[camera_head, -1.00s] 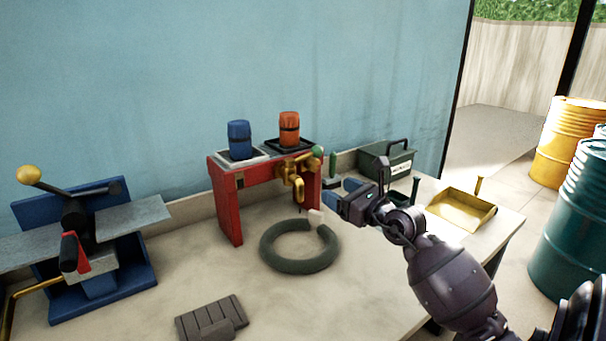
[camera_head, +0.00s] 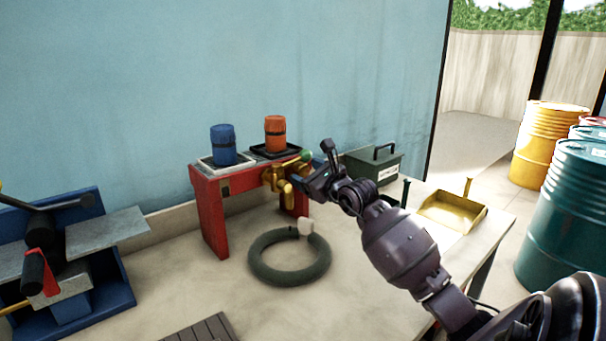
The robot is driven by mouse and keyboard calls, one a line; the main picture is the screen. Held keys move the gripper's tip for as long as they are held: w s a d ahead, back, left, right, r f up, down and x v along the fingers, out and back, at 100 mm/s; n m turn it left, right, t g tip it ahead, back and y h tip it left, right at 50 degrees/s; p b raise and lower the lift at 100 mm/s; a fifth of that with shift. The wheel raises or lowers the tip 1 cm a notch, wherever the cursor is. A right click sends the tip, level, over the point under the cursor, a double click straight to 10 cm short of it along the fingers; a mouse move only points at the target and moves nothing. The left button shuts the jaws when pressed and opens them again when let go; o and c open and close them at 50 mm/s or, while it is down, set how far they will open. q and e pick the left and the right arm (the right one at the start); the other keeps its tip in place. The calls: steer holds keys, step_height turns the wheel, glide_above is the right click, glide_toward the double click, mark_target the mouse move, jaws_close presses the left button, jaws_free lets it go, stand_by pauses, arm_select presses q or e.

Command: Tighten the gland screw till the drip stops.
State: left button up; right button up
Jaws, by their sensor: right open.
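A brass tap (camera_head: 274,180) sits at the front of the red stand (camera_head: 212,215), on its right part. A green knob (camera_head: 306,156) shows just above and right of the tap. My right gripper (camera_head: 311,165) is open and empty, its fingers close beside the tap and knob on their right. I cannot tell whether it touches them. The gland screw cannot be made out, and no drip is discernible at this size. My left gripper is not in view.
A blue drum (camera_head: 223,146) and an orange drum (camera_head: 275,134) stand on trays on the stand. A dark hose ring (camera_head: 262,268) lies in front. A green toolbox (camera_head: 367,166) and yellow pan (camera_head: 450,218) are at right. A blue-framed device (camera_head: 115,285) stands left.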

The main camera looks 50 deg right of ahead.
steer(key=shift+w+d, duration=0.1)
steer(key=shift+w, duration=0.55)
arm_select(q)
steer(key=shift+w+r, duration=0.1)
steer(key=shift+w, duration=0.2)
arm_select(e)
steer(key=shift+w, duration=0.1)
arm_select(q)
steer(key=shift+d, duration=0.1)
arm_select(e)
steer(key=c, duration=0.9)
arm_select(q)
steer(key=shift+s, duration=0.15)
arm_select(e)
steer(key=shift+r, duration=0.1)
